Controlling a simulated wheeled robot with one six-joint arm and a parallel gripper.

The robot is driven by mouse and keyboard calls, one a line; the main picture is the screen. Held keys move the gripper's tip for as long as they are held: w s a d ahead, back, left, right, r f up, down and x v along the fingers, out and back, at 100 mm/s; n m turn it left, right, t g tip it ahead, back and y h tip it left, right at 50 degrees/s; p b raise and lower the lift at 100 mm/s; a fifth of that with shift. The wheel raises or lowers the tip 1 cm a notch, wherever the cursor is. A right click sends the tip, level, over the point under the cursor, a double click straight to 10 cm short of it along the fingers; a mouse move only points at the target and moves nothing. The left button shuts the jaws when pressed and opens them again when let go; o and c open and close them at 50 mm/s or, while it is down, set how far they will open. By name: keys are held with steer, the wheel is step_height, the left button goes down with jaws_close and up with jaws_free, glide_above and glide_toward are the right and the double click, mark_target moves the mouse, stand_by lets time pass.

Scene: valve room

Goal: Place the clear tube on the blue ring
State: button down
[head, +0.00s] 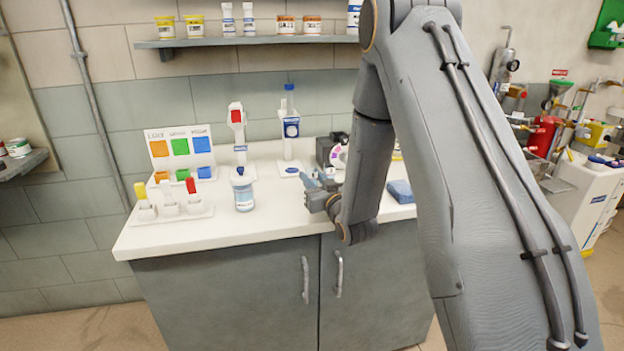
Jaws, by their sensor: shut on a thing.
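My gripper (318,188) is low over the counter, right of the white bottle, with its fingers pointing back and to the left. It is shut on a small pale bluish thing that seems to be the clear tube, though its outline is hard to make out. A small blue spot that looks like the blue ring (292,170) lies on the white base of the tall blue-marked stand (290,130). The gripper is just in front and to the right of that base. I cannot tell if the held thing touches anything.
The white counter (245,222) holds a white bottle (243,190), a red-topped stand (237,125), a colour-chart board (180,148) and a rack of capped vials (170,205).

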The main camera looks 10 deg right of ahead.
steer(key=shift+f, duration=0.3)
steer(key=shift+f, duration=0.1)
steer(key=shift+f, duration=0.1)
steer(key=c, duration=1.4)
jaws_free()
